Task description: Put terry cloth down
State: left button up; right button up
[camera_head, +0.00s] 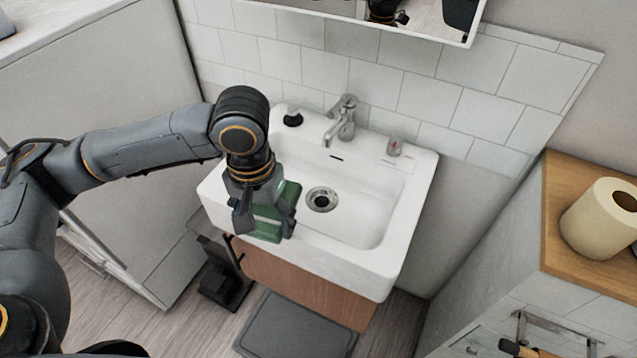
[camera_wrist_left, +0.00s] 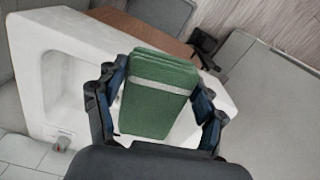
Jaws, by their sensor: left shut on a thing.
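The terry cloth (camera_head: 268,222) is green, folded into a thick block, with a pale stripe that shows in the left wrist view (camera_wrist_left: 160,95). My left gripper (camera_head: 265,212) is shut on it, with one finger on each side of the cloth. In the head view the gripper and cloth are over the front left part of the white sink (camera_head: 375,225). I cannot tell whether the cloth touches the sink rim. The gripper hides part of the cloth in the head view. My right gripper is not in view.
A faucet (camera_head: 342,120), a small dark-topped bottle (camera_head: 292,117) and a small item (camera_head: 394,147) stand along the sink's back ledge. A paper roll (camera_head: 600,218) stands on the wooden top at right. A dark mat (camera_head: 297,328) lies on the floor. The basin's right side is clear.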

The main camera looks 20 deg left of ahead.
pick_arm(q)
jog(key=w+r+m, duration=0.1)
jog(key=w, duration=0.1)
jog(key=w+r+m, duration=0.1)
jog(key=w+r, duration=0.1)
jog(key=w, duration=0.1)
jog(key=w+r+m, duration=0.1)
jog(key=w+r, duration=0.1)
jog(key=shift+w+d+r, duration=0.2)
jog(key=shift+w+d, duration=0.05)
jog(key=shift+w, duration=0.05)
jog(key=w+r+m, duration=0.3)
jog(key=w+r, duration=0.1)
jog(key=r, duration=0.2)
jog(key=b, duration=0.3)
send_near(297, 219)
jog(key=shift+s+d+f+m, duration=0.15)
jog(key=shift+s+d, duration=0.1)
jog(key=shift+s, duration=0.25)
jog(key=shift+s+d+m, duration=0.15)
jog(key=shift+s+d, duration=0.05)
jog(key=shift+s, duration=0.3)
jog(key=shift+f, duration=3)
jog(key=o, duration=1.2)
jog(key=shift+f, duration=0.1)
jog(key=shift+c, duration=0.2)
